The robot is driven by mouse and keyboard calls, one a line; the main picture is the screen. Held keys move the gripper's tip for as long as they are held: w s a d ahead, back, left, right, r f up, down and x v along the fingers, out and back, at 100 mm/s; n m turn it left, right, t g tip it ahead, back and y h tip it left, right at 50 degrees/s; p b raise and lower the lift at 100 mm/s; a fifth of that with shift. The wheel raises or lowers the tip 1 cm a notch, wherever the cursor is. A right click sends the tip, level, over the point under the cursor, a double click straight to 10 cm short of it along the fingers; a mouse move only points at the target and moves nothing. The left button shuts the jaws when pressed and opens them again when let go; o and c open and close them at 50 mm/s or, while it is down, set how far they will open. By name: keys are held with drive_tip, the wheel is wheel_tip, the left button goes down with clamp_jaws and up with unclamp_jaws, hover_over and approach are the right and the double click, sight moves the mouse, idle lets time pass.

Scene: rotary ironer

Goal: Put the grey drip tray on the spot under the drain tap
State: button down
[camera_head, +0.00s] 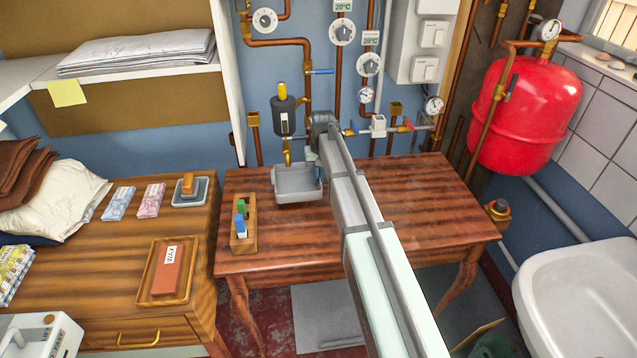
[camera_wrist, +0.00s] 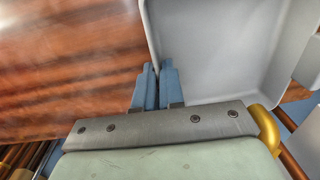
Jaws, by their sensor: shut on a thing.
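The grey drip tray (camera_head: 297,184) is at the back left of the dark wooden table, near the wall, below or close to the brass drain tap (camera_head: 287,152). I cannot tell whether it touches the table. In the wrist view the tray (camera_wrist: 225,45) fills the upper right. My gripper (camera_wrist: 154,85) has its blue fingers shut on the tray's near left wall. In the head view my arm reaches over the table and hides most of my gripper (camera_head: 312,160). The spot under the tap is hidden by the tray.
A wooden holder (camera_head: 244,222) with green and blue pieces stands on the table (camera_head: 420,205) left of the tray. A black cylinder (camera_head: 283,114) hangs above the tap. Copper pipes and valves line the wall behind. The table's right half is clear.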

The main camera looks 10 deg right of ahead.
drive_tip(key=shift+w, duration=0.4)
drive_tip(key=shift+f, duration=1.8)
drive_tip(key=c, duration=1.2)
unclamp_jaws()
drive_tip(key=shift+c, duration=0.2)
drive_tip(key=shift+r, duration=0.1)
wheel_tip(320, 180, up, 12)
drive_tip(key=shift+d, duration=0.3)
